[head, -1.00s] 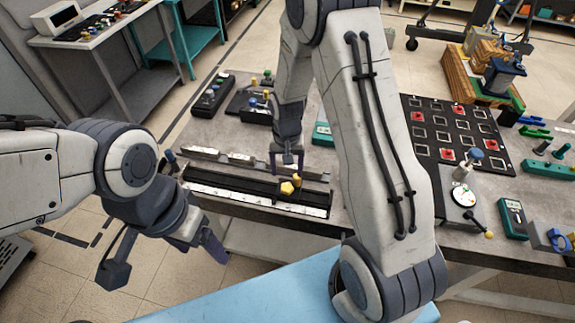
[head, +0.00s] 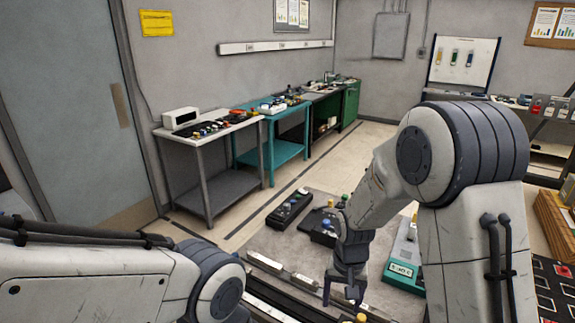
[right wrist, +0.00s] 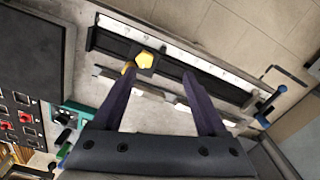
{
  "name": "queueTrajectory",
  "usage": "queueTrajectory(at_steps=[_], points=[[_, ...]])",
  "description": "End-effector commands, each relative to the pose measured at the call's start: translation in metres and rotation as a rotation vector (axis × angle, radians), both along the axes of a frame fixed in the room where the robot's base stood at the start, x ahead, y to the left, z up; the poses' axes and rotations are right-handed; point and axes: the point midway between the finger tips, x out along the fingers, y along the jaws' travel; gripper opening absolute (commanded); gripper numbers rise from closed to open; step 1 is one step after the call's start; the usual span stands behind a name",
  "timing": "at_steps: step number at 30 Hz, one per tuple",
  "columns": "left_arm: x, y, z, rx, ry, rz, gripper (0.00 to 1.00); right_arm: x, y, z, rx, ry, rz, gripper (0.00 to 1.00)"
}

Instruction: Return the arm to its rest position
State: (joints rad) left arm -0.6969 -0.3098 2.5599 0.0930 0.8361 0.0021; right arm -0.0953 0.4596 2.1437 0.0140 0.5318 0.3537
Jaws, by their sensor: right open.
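My right gripper (head: 343,297) is open and points down over the workbench. In the right wrist view its two dark fingers (right wrist: 158,74) are spread with nothing between them. A yellow knob (right wrist: 145,60) on a black rail fixture (right wrist: 205,73) lies close to the left fingertip in that view; I cannot tell if they touch. The knob also shows at the bottom edge of the head view (head: 360,318). My left arm comes in from the left in the head view, but its gripper is out of frame.
The grey workbench (head: 300,245) holds a black button box (head: 290,209) and a teal device (head: 405,262). A dark board of squares (head: 553,290) is at the right. Side tables, white (head: 207,136) and teal (head: 270,150), stand along the wall. Open floor lies between.

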Motion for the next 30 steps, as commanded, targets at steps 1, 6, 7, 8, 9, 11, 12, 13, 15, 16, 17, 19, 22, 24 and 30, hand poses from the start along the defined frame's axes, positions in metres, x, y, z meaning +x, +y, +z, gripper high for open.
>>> queueTrajectory(at_steps=[1, 6, 7, 8, 9, 11, 12, 13, 15, 16, 17, 19, 22, 24, 30], points=[[0.000, 0.000, -0.004, 0.000, 0.000, 0.000, 0.75, -0.014, 0.023, 0.018, 0.006, -0.015, 0.089, 0.75], [0.000, 0.000, -0.012, 0.000, 0.000, -0.001, 0.75, -0.089, 0.080, 0.067, 0.029, -0.031, 0.418, 0.75], [0.000, 0.000, -0.014, 0.000, 0.000, -0.001, 0.75, -0.104, 0.087, 0.073, 0.033, -0.031, 0.475, 0.75], [0.000, 0.000, -0.015, 0.000, 0.000, -0.001, 0.75, -0.118, 0.092, 0.079, 0.038, -0.033, 0.529, 0.75], [0.000, 0.000, -0.016, 0.000, 0.000, -0.001, 0.75, -0.136, 0.097, 0.085, 0.044, -0.037, 0.598, 0.75], [0.000, 0.000, -0.018, 0.000, 0.000, -0.001, 0.75, -0.161, 0.102, 0.091, 0.053, -0.038, 0.689, 0.75], [0.000, 0.000, -0.019, 0.000, 0.000, -0.001, 0.75, -0.175, 0.104, 0.095, 0.059, -0.039, 0.743, 0.75], [0.000, 0.000, -0.020, 0.000, 0.000, -0.001, 0.75, -0.184, 0.104, 0.097, 0.062, -0.040, 0.776, 0.75], [0.000, 0.000, -0.021, 0.000, 0.000, -0.001, 0.75, -0.201, 0.104, 0.099, 0.068, -0.040, 0.841, 0.75], [0.000, 0.000, -0.021, 0.000, 0.000, -0.001, 0.75, -0.206, 0.104, 0.100, 0.069, -0.040, 0.862, 0.75], [0.000, 0.000, -0.021, 0.000, 0.000, -0.001, 0.75, -0.210, 0.103, 0.100, 0.071, -0.040, 0.879, 0.75], [0.000, 0.000, -0.021, 0.000, 0.000, -0.001, 0.75, -0.216, 0.102, 0.101, 0.074, -0.039, 0.901, 0.75], [0.000, 0.000, -0.021, 0.000, 0.000, -0.001, 0.75, -0.218, 0.101, 0.101, 0.074, -0.037, 0.911, 0.75], [0.000, 0.000, -0.021, 0.000, 0.000, -0.001, 0.75, -0.218, 0.101, 0.102, 0.074, -0.037, 0.909, 0.75], [0.000, 0.000, -0.021, 0.000, 0.000, -0.001, 0.75, -0.218, 0.101, 0.102, 0.074, -0.038, 0.907, 0.75]])
